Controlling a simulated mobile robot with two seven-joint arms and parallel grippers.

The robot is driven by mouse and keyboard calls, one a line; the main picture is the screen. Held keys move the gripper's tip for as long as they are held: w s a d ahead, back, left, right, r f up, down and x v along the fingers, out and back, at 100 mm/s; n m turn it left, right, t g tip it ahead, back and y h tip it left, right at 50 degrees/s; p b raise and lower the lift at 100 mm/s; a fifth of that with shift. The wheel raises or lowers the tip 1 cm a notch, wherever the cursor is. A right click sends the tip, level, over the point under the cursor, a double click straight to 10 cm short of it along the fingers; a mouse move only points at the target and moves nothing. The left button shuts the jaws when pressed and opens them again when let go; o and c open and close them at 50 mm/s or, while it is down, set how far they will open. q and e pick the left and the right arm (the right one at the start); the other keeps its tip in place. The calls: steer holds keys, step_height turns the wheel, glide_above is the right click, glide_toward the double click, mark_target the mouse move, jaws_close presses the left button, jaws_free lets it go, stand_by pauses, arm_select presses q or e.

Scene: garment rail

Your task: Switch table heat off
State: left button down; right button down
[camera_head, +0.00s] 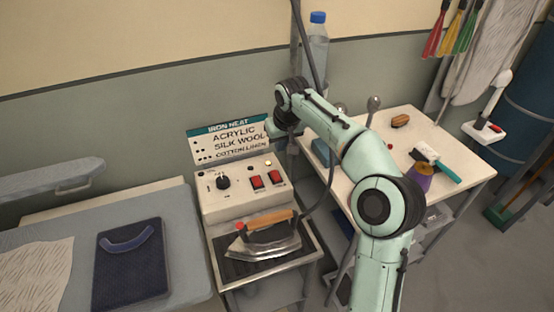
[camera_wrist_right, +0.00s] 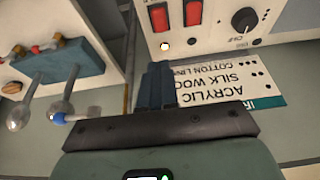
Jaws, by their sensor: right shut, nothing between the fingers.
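A white control box (camera_head: 240,200) carries a black knob (camera_head: 223,183), a left red switch (camera_head: 257,182) and a right red switch (camera_head: 275,177). Their labels are too small to read. A small pale lamp (camera_head: 268,163) looks lit above the switches. In the right wrist view the two red switches (camera_wrist_right: 160,18) (camera_wrist_right: 192,13), the lit lamp (camera_wrist_right: 165,46) and the knob (camera_wrist_right: 244,20) show upside down. My right gripper (camera_wrist_right: 158,68) is shut and empty, apart from the switches, near the sign behind the box. In the head view its fingers are mostly hidden. My left gripper is out of view.
An iron (camera_head: 265,240) with a wooden handle rests before the box, its cord rising at the right. The heat sign (camera_head: 230,140) stands behind. A padded board (camera_head: 190,250) with a blue cloth (camera_head: 133,265) lies left. A side table (camera_head: 435,185) with brushes stands right.

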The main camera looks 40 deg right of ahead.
glide_toward(275, 172)
steer(key=x, duration=0.5)
steer(key=shift+w+d, duration=0.1)
steer(key=shift+w, duration=0.2)
steer(key=shift+f, duration=0.7)
steer(key=shift+w, duration=0.1)
